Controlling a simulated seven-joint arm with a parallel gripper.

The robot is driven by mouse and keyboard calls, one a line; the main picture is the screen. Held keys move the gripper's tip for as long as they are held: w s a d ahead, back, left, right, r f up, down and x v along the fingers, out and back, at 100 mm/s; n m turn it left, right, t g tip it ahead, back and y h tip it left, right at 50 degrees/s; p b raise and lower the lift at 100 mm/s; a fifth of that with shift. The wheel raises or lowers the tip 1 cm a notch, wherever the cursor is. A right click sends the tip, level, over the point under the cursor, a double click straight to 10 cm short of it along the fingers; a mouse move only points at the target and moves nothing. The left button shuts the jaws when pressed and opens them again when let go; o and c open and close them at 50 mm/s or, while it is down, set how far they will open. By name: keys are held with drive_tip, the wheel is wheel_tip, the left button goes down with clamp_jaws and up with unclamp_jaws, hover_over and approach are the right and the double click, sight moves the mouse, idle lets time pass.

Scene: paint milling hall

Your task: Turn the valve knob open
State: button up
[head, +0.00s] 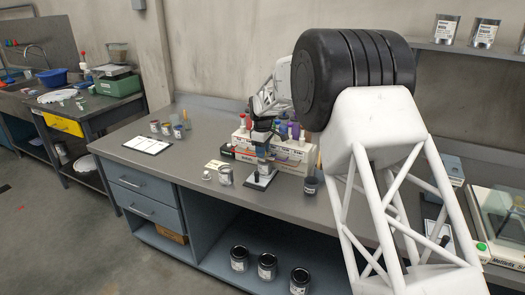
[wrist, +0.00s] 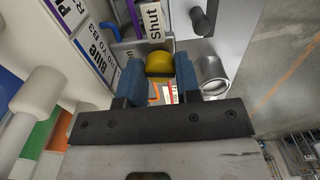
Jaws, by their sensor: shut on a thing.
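The yellow valve knob (wrist: 160,63) shows between the two blue fingers of my gripper (wrist: 160,78) in the wrist view. The fingers are shut on it. A white label reading "Shut" (wrist: 153,20) is beside the knob. In the head view my gripper (head: 262,152) points down over a small stand with a dark-edged base (head: 262,180) on the bench. The knob is hidden there by my gripper. I cannot tell how far the knob is turned.
White boxes with bottles (head: 290,155) stand close behind and right of my gripper. A metal can (head: 225,176) and a dark cup (head: 311,186) stand near on either side. The grey bench top (head: 185,170) is mostly clear to the left, around a white sheet (head: 148,145).

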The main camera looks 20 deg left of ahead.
drive_tip(key=shift+n, duration=1.1)
drive_tip(key=o, duration=0.9)
drive_tip(key=shift+o, duration=0.2)
drive_tip(key=shift+r, duration=0.15)
drive_tip(key=shift+r, duration=3.8)
drive_tip(key=shift+d, duration=0.1)
